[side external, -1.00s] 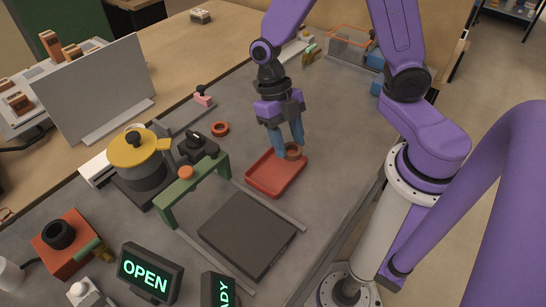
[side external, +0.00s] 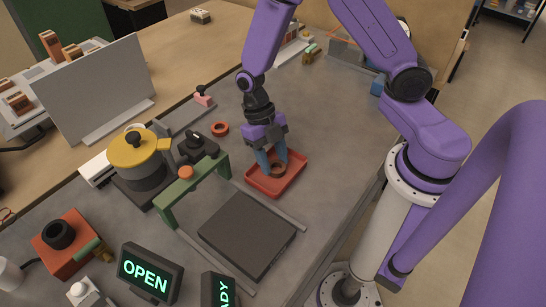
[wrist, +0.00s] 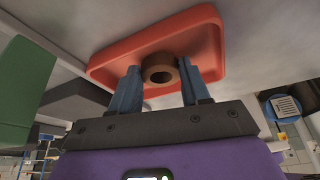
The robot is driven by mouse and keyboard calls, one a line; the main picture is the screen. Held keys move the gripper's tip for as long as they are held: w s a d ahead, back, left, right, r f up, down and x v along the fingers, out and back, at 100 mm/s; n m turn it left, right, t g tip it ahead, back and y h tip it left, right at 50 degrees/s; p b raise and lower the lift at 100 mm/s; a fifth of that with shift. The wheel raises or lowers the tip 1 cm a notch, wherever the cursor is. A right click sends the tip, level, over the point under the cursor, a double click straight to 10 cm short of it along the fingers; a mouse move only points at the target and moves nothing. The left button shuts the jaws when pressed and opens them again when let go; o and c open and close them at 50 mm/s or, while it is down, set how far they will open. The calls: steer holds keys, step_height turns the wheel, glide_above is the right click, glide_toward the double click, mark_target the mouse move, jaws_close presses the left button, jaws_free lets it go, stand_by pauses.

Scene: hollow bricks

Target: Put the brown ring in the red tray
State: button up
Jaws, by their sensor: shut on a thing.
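The brown ring (side external: 278,170) is between the blue fingertips of my gripper (side external: 272,165), which is shut on it. The ring also shows between the fingers in the wrist view (wrist: 159,93). The red tray (side external: 262,190) lies flat on the grey table. The ring and fingertips are inside the tray's outline, low over its floor. I cannot tell whether the ring touches the floor. In the wrist view the tray (wrist: 108,72) spreads behind the ring and fingers.
A green arch (side external: 190,188) and a dark flat plate (side external: 247,232) stand near the tray. An orange-red ring (side external: 220,129) lies on the table to the left. A yellow-topped pot (side external: 138,155) stands farther left. The table right of the tray is clear.

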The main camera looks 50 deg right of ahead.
steer(key=shift+f, duration=0.1)
steer(key=shift+f, duration=0.1)
steer(key=o, duration=1.1)
steer(key=shift+o, duration=0.2)
steer(key=v, duration=1.2)
steer(key=shift+r, duration=0.25)
steer(key=s+d+r+m+t, duration=0.2)
steer(key=s+r+m, duration=0.1)
steer(key=s+m, duration=0.6)
steer(key=s+d+r+m+t, duration=0.2)
steer(key=s+m, duration=0.8)
steer(key=m, duration=0.1)
steer(key=shift+d+r+m+t+h, duration=0.3)
steer(key=shift+d+r+h, duration=0.05)
steer(key=shift+h, duration=0.05)
